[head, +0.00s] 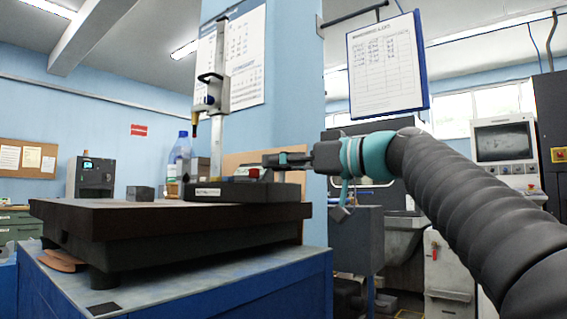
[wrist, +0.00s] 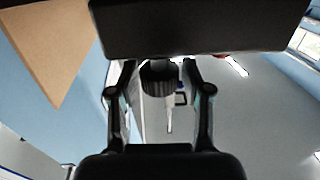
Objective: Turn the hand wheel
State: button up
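A height gauge stands on a dark surface plate (head: 110,215) in the head view, with an upright column (head: 224,70) and a black base (head: 225,192). In the wrist view a dark block (wrist: 185,28), apparently this base, fills the top. A dark ribbed knob, apparently the hand wheel (wrist: 160,80), is below it. My gripper (head: 268,160) is at the right end of the base. In the wrist view my gripper (wrist: 159,68) has its fingers apart, one on each side of the wheel, with narrow gaps. In the head view the wheel cannot be made out.
A blue-capped bottle (head: 180,155) and grey blocks (head: 140,193) stand on the plate left of the gauge. The plate sits on a blue bench (head: 220,285). A clipboard sheet (head: 385,65) hangs above my arm. The plate's front left is clear.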

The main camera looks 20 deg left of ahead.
grip_shut()
jog(key=shift+s+f+m+t+h+b, duration=0.15)
jog(key=shift+m+t+h+b, duration=0.15)
jog(key=shift+m+t+b, duration=0.6)
jog(key=shift+m+t+h, duration=0.6)
jog(key=shift+m+t, duration=0.1)
jog(key=shift+t, duration=0.7)
jog(key=shift+o, duration=2.4)
grip_release()
jog(key=shift+d, duration=0.15)
jog(key=v, duration=1.1)
jog(key=shift+s+d, duration=0.15)
jog(key=shift+d, duration=0.2)
